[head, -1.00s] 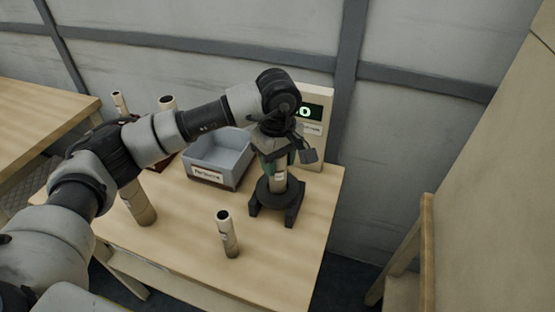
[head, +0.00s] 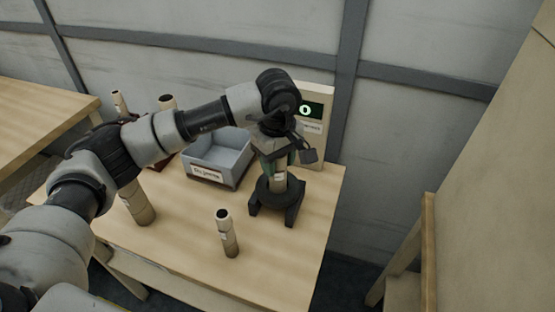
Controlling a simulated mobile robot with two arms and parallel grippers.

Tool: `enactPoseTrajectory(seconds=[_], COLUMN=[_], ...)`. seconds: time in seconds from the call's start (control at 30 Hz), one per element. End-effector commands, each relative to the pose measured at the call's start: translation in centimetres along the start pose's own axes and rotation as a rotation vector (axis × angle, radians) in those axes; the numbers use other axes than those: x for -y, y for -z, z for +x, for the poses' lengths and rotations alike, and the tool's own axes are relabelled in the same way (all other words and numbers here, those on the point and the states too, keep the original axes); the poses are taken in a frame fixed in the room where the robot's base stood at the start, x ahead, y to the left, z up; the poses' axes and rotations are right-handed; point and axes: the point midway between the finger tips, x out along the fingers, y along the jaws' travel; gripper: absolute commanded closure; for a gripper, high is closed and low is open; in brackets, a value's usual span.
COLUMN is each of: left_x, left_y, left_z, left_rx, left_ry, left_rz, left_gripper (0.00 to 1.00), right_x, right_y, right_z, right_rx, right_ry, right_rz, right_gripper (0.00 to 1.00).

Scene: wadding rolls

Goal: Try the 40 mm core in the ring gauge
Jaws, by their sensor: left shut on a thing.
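My left gripper (head: 279,163) is shut on a pale core (head: 279,181) with a small label. It holds the core upright from above, over the black ring gauge (head: 263,193) on its dark stand. The core's lower end meets the ring's opening; how far down it sits is hidden by the ring. My wrist and fingers hide the core's top. My right gripper is not in view.
A similar core (head: 229,238) stands at the front of the wooden table (head: 185,240). A larger one (head: 139,206) and others stand at left, partly behind my arm. A grey labelled bin (head: 216,162) sits behind. A display box (head: 316,110) stands behind the gauge.

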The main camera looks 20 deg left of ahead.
Motion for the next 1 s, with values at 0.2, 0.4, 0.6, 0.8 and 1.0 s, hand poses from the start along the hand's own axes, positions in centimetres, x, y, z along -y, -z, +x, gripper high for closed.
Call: enactPoseTrajectory(seconds=[0.2, 0.4, 0.6, 0.8, 1.0], left_x=[-0.01, -0.01, -0.01, -0.01, -0.01], left_y=[0.00, -0.01, -0.01, -0.01, -0.01], left_z=[-0.01, -0.01, -0.01, -0.01, -0.01], left_rx=[0.000, 0.000, 0.000, 0.000, 0.000], left_ry=[0.000, 0.000, 0.000, 0.000, 0.000], left_rz=[0.000, 0.000, 0.000, 0.000, 0.000], left_gripper=[0.82, 0.82, 0.82, 0.82, 0.45], right_x=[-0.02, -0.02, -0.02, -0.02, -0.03], right_y=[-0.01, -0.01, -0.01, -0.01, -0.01], right_z=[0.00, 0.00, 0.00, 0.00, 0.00], right_rx=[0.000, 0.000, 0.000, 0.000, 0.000], right_ry=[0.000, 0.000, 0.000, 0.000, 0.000], right_rz=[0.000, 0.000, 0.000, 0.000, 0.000], right_gripper=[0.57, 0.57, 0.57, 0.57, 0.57])
